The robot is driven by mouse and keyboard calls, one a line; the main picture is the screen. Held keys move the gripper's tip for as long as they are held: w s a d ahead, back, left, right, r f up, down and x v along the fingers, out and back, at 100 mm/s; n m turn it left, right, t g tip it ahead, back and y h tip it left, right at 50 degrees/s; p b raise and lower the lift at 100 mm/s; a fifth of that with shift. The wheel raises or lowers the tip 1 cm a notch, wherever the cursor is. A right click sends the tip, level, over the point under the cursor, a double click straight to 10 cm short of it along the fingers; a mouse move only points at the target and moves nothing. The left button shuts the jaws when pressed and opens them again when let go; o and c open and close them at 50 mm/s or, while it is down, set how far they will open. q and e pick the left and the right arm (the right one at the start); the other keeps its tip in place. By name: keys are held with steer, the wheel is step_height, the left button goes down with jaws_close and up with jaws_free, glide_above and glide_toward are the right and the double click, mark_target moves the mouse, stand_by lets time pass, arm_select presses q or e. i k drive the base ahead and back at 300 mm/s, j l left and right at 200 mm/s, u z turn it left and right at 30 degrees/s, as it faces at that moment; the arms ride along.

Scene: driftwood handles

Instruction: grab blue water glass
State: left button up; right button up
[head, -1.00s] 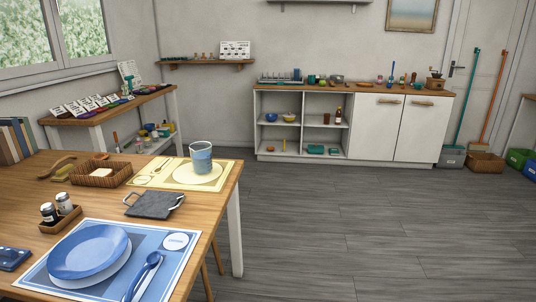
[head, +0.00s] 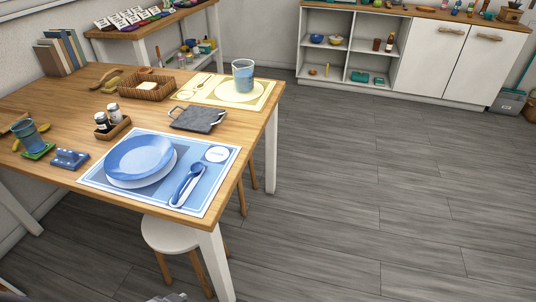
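A clear glass with blue contents (head: 243,75) stands upright on a pale yellow plate on the yellow placemat (head: 207,98), at the table's far right corner. Neither gripper can be made out. Only a small grey piece shows at the bottom edge, too little to identify.
The wooden table (head: 70,100) also holds a blue placemat with a blue plate (head: 140,157) and spoon (head: 187,184), a slate board (head: 198,119), a basket (head: 147,90) and shakers (head: 107,119). A white stool (head: 178,234) stands by the near edge. The floor (head: 370,210) to the right is clear.

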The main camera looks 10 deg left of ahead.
mark_target(27, 132)
steer(key=u, duration=1.9)
steer(key=z, duration=0.55)
steer(key=i+j+z, duration=0.15)
steer(key=z, duration=0.25)
steer(key=j+z, duration=0.4)
steer(key=i+j+z, duration=0.2)
steer(key=j, duration=0.2)
steer(key=j+z, duration=0.2)
steer(key=j, duration=0.15)
steer(key=j+z, duration=0.1)
steer(key=j, duration=0.65)
steer(key=k, duration=0.05)
